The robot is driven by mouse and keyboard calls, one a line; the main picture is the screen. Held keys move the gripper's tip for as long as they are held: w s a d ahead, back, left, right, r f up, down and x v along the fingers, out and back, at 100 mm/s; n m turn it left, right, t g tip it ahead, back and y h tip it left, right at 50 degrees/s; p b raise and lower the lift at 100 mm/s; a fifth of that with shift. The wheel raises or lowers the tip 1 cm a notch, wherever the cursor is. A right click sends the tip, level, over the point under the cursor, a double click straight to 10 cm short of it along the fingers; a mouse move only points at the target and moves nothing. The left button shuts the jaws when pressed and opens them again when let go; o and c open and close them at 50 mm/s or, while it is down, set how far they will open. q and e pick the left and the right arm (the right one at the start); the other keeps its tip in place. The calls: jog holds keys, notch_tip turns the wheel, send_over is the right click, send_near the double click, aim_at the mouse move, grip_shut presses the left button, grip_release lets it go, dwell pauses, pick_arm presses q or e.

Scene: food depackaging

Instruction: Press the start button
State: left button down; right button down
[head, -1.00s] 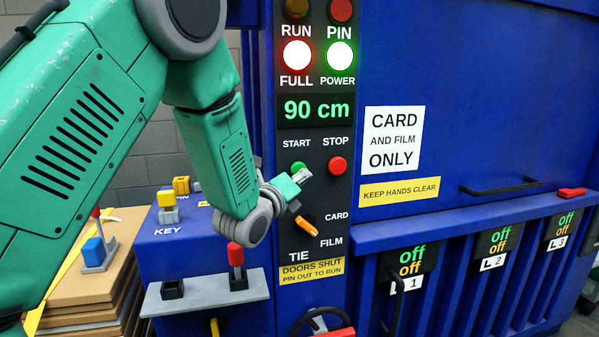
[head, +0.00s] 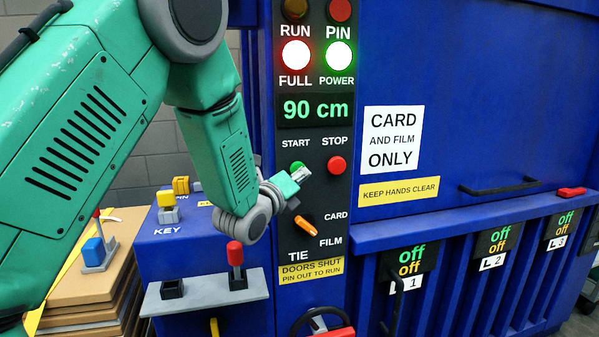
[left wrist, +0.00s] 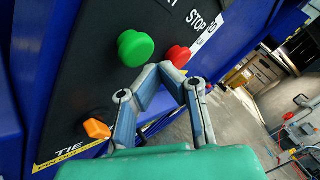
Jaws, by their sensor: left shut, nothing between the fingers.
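The green start button (head: 296,166) is on the black control panel, under the START label, and my left gripper partly covers it in the head view. In the left wrist view the start button (left wrist: 135,48) shows whole, to the left of and above the fingertips. My left gripper (head: 302,178) is shut and empty, with its tips close in front of the panel just below and right of the button. In the left wrist view the gripper's tips (left wrist: 168,73) meet, apart from the button in the picture; contact cannot be told. My right gripper is not in view.
The red stop button (head: 337,166) is right of the start button. An orange selector knob (head: 305,225) sits below. The display (head: 315,109) reads 90 cm. A red-topped lever (head: 236,262) stands on a grey shelf below my left wrist.

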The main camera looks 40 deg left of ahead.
pick_arm(q)
jog(key=shift+w+a, duration=0.1)
dwell(0.6)
jog(key=shift+w+a+r, duration=0.1)
jog(key=shift+w+a, duration=0.05)
jog(key=shift+a, duration=0.05)
